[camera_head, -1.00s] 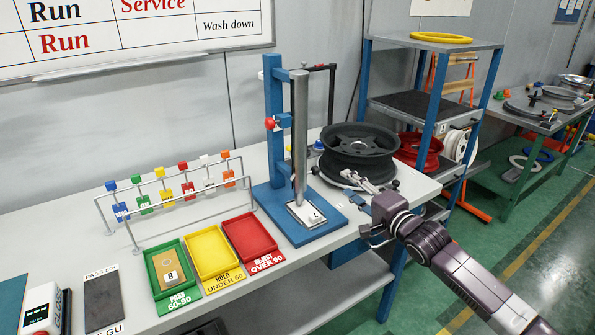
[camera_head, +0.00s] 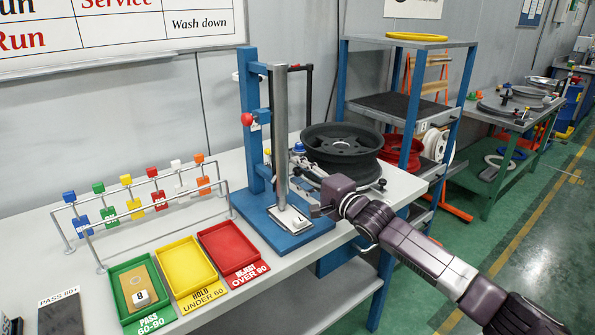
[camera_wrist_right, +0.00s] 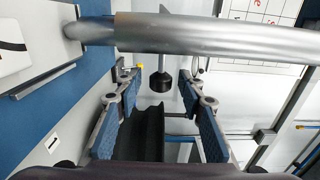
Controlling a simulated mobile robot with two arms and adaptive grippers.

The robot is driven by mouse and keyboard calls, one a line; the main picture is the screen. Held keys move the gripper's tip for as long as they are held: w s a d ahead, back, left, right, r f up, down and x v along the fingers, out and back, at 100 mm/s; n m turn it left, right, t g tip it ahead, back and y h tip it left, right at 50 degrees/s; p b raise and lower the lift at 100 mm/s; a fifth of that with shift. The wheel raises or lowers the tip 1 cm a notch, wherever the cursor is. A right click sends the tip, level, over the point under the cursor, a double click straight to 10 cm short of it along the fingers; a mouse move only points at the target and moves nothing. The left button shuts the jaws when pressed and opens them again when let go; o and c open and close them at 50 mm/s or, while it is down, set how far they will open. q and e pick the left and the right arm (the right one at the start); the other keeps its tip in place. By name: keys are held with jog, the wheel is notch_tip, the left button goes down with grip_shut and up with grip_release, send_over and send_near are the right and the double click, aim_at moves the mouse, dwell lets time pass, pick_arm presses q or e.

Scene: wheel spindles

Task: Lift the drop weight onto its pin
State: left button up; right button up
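The drop weight looks to be the long silver cylinder (camera_head: 281,130) standing upright on the blue test stand (camera_head: 256,120). Its tapered lower end is at a white block marked 7 (camera_head: 290,219). A red knob (camera_head: 247,119) on the stand's column may be the pin; I cannot be sure. My right gripper (camera_head: 308,190) is beside the cylinder's lower part, on its right. In the right wrist view the gripper (camera_wrist_right: 160,88) is open, its blue-padded fingers apart. The cylinder (camera_wrist_right: 210,37) crosses beyond the fingertips, not between them. My left gripper is out of view.
A dark wheel rim (camera_head: 342,145) stands on the bench close behind my right gripper. Green (camera_head: 118,268), yellow (camera_head: 165,247) and red (camera_head: 205,236) trays lie left of the stand. A rack with coloured tags (camera_head: 70,206) stands behind them. A shelf unit (camera_head: 343,70) is at the right.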

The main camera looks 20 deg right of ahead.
jog(key=shift+w+a, duration=0.15)
jog(key=shift+w, duration=0.25)
grip_shut()
